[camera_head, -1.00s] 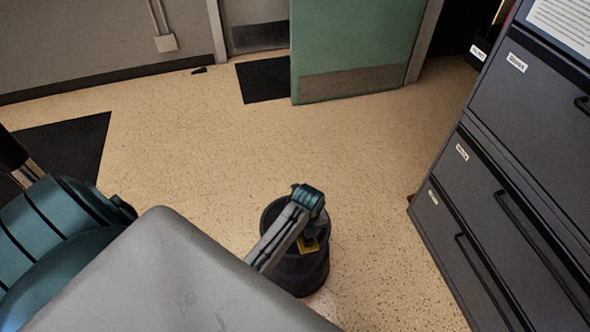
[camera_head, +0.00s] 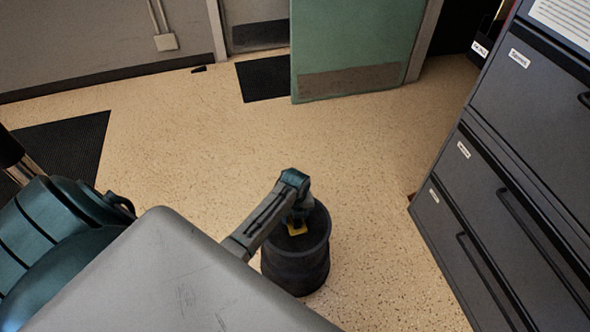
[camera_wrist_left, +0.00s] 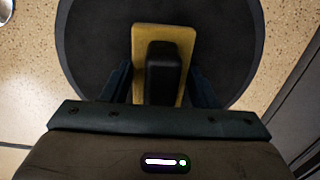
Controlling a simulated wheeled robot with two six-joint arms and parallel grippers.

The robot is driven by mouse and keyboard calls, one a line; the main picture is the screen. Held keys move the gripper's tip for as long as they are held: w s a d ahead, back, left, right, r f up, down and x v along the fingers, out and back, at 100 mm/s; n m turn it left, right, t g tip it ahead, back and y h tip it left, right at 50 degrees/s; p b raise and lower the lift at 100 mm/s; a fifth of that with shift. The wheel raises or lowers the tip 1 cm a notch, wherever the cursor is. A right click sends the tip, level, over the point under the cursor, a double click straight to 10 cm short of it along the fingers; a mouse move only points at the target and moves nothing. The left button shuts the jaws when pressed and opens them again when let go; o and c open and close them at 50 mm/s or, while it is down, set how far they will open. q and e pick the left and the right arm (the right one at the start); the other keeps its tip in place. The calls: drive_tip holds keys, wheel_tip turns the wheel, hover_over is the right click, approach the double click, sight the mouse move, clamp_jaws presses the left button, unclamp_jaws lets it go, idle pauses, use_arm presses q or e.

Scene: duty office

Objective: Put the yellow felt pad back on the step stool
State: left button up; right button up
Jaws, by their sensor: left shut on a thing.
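The yellow felt pad (camera_head: 297,230) shows under my left gripper (camera_head: 298,214), over the top of the black round step stool (camera_head: 294,274). In the left wrist view the pad (camera_wrist_left: 144,40) is a yellow rectangle with a dark block (camera_wrist_left: 163,72) standing on it. The fingers of my left gripper (camera_wrist_left: 163,84) are shut on this block, one on each side. The stool's dark round top (camera_wrist_left: 95,40) lies behind the pad in that view. I cannot tell whether the pad touches the stool top. My right gripper is not in view.
Grey filing cabinets (camera_head: 500,190) stand close on the right. A green door (camera_head: 355,50) is at the back, with a dark mat (camera_head: 264,79) beside it. Another dark mat (camera_head: 60,150) lies at the left. The speckled floor (camera_head: 200,150) between them is clear.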

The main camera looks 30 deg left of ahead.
use_arm(q)
drive_tip(key=o, duration=1.3)
drive_tip(key=shift+f, duration=0.1)
drive_tip(key=shift+c, duration=0.2)
drive_tip(key=shift+r, duration=0.45)
wheel_tip(320, 180, up, 11)
drive_tip(key=shift+r+p, duration=0.2)
drive_tip(key=shift+p, duration=0.85)
drive_tip(key=s+d+n+t, duration=0.1)
drive_tip(key=s+n, duration=1)
drive_tip(key=n, duration=0.1)
drive_tip(key=s+d+f+n+t, duration=0.1)
drive_tip(key=s+d+n, duration=0.1)
drive_tip(key=s+n, duration=0.9)
drive_tip(key=shift+s+d+f+n+t+y, duration=0.2)
drive_tip(key=shift+d+f+n+t+y, duration=0.1)
drive_tip(key=shift+n, duration=0.9)
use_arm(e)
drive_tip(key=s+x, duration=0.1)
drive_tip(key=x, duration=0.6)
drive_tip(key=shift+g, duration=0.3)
